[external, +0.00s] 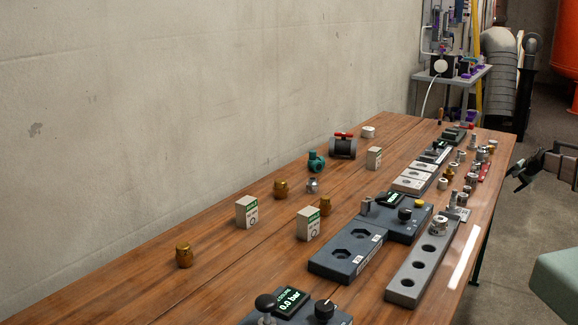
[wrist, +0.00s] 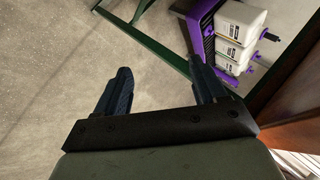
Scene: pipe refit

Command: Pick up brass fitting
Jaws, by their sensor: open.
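Three brass fittings show in the external view. One brass fitting (external: 184,255) stands alone at the front left of the table. Another brass fitting (external: 281,188) stands farther back, left of a small silver fitting. A third brass fitting (external: 325,205) stands just behind a small white box and is partly hidden by it. My gripper (external: 516,177) is off the right side of the table, over the floor, away from all of them. In the wrist view my gripper (wrist: 158,80) is open and empty, with floor between its two dark fingers. No brass fitting shows in the wrist view.
Small boxes (external: 247,212) stand among the fittings. Dark fixture blocks (external: 350,255) and a grey block with holes (external: 422,265) line the table's right side. The wooden table (external: 120,300) is clear at the front left. In the wrist view, a purple rack (wrist: 205,35) holds white containers.

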